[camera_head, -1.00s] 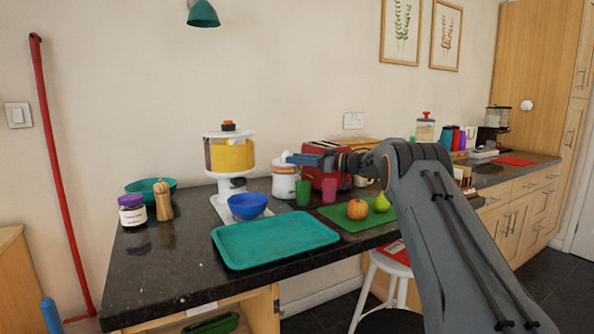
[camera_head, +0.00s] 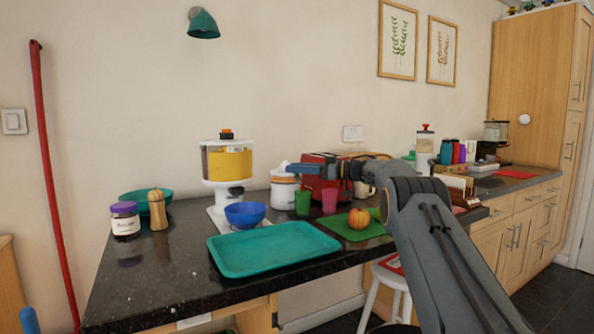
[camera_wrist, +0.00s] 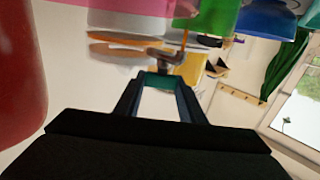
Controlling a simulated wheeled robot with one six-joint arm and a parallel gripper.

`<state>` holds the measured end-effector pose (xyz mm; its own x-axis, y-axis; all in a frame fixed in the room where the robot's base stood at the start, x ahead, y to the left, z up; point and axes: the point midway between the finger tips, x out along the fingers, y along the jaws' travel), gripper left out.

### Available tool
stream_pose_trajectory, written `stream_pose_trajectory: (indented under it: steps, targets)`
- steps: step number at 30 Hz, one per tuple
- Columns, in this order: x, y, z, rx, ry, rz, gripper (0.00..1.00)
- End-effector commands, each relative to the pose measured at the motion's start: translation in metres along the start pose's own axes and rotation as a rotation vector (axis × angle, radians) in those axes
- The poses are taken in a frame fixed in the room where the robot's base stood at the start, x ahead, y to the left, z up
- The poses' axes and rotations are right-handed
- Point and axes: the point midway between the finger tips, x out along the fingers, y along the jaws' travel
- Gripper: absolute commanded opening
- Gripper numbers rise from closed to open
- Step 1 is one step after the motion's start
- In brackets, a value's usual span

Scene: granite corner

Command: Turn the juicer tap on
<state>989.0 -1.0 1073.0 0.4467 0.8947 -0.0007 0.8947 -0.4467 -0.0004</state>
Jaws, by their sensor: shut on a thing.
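The juicer (camera_head: 226,163) stands at the back of the dark counter. It is white, with a yellow-orange tank and an orange-topped knob. A dark fitting that looks like its tap (camera_head: 236,190) sits low on its front, above a blue bowl (camera_head: 245,214). My gripper (camera_head: 292,168) reaches in from the right, at the lid of a white canister with orange bands (camera_head: 284,191), right of the juicer. In the wrist view its jaws (camera_wrist: 160,82) close in on a small teal piece, with a grey metal-looking fitting (camera_wrist: 165,57) just beyond. What they grip is unclear.
A red toaster (camera_head: 318,180) stands behind the gripper. A green cup (camera_head: 302,202) and a pink cup (camera_head: 329,201) stand below it. A teal tray (camera_head: 272,251) lies in front. A jar (camera_head: 125,220) and a wooden mill (camera_head: 158,210) stand at left.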

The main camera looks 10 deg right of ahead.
Motion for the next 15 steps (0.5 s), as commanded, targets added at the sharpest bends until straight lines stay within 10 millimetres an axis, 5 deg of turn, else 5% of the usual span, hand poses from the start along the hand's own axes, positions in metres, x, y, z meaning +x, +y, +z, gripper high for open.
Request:
stream_pose_trajectory:
  steps: [1, 2, 5, 15]
  targets:
    - [0.0002, -0.0001, -0.0011, -0.001, 0.001, 0.0, 0.14]
    - [0.0002, -0.0001, -0.0012, -0.001, 0.001, 0.0, 0.38]
    - [0.0002, -0.0001, -0.0011, -0.001, 0.001, 0.0, 0.54]
    - [-0.0029, 0.0004, -0.0006, 0.0, 0.001, 0.002, 0.55]
